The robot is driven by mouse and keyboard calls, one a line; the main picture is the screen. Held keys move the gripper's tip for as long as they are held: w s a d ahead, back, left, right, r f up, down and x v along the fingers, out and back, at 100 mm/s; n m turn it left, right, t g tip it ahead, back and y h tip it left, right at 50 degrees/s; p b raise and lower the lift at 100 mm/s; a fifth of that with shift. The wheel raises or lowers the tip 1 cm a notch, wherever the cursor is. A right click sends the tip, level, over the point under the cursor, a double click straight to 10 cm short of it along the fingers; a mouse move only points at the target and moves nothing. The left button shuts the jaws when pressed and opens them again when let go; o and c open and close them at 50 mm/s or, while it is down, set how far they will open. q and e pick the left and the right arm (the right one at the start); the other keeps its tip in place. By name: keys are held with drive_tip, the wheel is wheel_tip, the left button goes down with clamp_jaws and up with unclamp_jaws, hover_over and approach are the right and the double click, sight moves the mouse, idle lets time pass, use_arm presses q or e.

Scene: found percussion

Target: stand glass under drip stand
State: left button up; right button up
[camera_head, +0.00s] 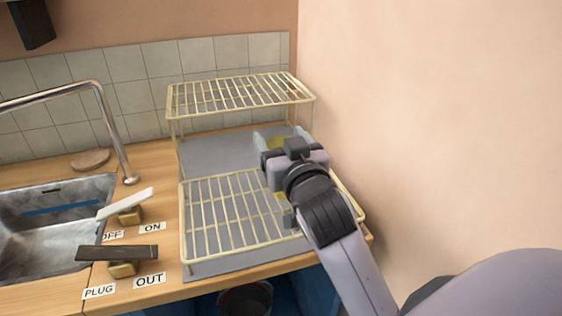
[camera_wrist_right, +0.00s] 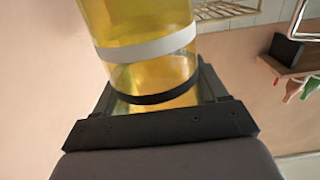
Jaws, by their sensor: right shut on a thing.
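My right gripper (camera_head: 282,147) is shut on a yellow-tinted glass (camera_wrist_right: 145,35) with a white band and a black band. In the head view only a small yellow part of the glass (camera_head: 276,142) shows past the gripper. The gripper is over the grey mat, in front of the raised wire rack (camera_head: 240,92), which looks like the drip stand. From this angle I cannot tell whether the glass is under the rack's edge or touches the mat. My left gripper is not in view.
A second, lower wire rack (camera_head: 225,215) stands in front on the grey mat (camera_head: 205,150), partly behind my right arm. A wall is close on the right. A sink (camera_head: 45,235), a tap (camera_head: 120,145) and levers with OFF, ON, PLUG and OUT labels are at left.

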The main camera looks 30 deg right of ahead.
drive_tip(key=shift+f+b, duration=0.35)
drive_tip(key=shift+f, duration=1.5)
drive_tip(key=shift+f, duration=0.1)
drive_tip(key=shift+f, duration=0.15)
drive_tip(key=o, duration=1.7)
drive_tip(key=shift+r, duration=0.25)
